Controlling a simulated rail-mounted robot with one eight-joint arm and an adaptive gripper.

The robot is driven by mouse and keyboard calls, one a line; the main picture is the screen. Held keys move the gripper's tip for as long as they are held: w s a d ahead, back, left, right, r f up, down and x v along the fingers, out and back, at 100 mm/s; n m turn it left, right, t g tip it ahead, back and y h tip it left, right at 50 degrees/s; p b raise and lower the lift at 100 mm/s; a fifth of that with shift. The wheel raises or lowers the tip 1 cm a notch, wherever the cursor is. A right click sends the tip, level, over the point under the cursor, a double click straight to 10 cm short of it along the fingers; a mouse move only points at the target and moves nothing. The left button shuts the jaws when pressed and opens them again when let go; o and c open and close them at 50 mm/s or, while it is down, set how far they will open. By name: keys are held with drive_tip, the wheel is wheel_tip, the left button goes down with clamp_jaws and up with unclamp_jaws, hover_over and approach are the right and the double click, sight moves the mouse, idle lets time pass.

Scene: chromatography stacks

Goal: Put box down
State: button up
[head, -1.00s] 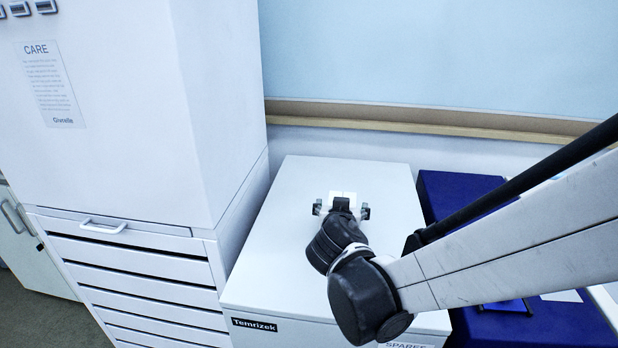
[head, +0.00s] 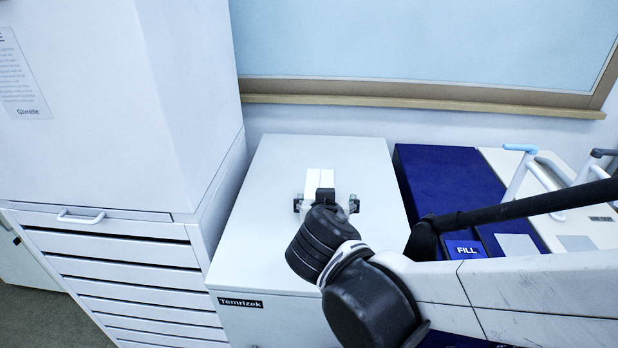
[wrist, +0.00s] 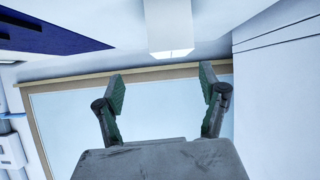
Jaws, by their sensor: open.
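The small white box (head: 319,180) rests on the pale top of the cabinet labelled Temrizek (head: 285,160). A line runs down the middle of its top. My gripper (head: 326,204) is just on the near side of the box, jaws spread. The near end of the box is partly hidden behind my gripper in the head view. In the wrist view, my gripper's green-padded fingers (wrist: 162,82) are wide apart with nothing between them. The box (wrist: 168,25) shows at the top of that view, ahead of the fingers and apart from them.
A tall white cabinet with drawers (head: 130,260) stands to the left. A dark blue unit with a FILL label (head: 440,175) stands to the right, with handled white equipment (head: 545,185) beyond it. A wooden ledge (head: 400,106) runs along the back wall. The cabinet top around the box is clear.

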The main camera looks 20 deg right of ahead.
drive_tip(key=s+d+n+g+y, duration=0.2)
drive_tip(key=s+n+g+y, duration=0.1)
drive_tip(key=s, duration=0.8)
drive_tip(key=shift+s+d+r+g+y, duration=0.15)
drive_tip(key=shift+s+r+g+y, duration=0.1)
drive_tip(key=shift+r+g+y, duration=0.35)
drive_tip(key=shift+o, duration=1)
drive_tip(key=shift+s, duration=0.25)
drive_tip(key=o, duration=0.5)
drive_tip(key=shift+a+n, duration=0.2)
drive_tip(key=shift+n, duration=0.1)
drive_tip(key=shift+c, duration=0.2)
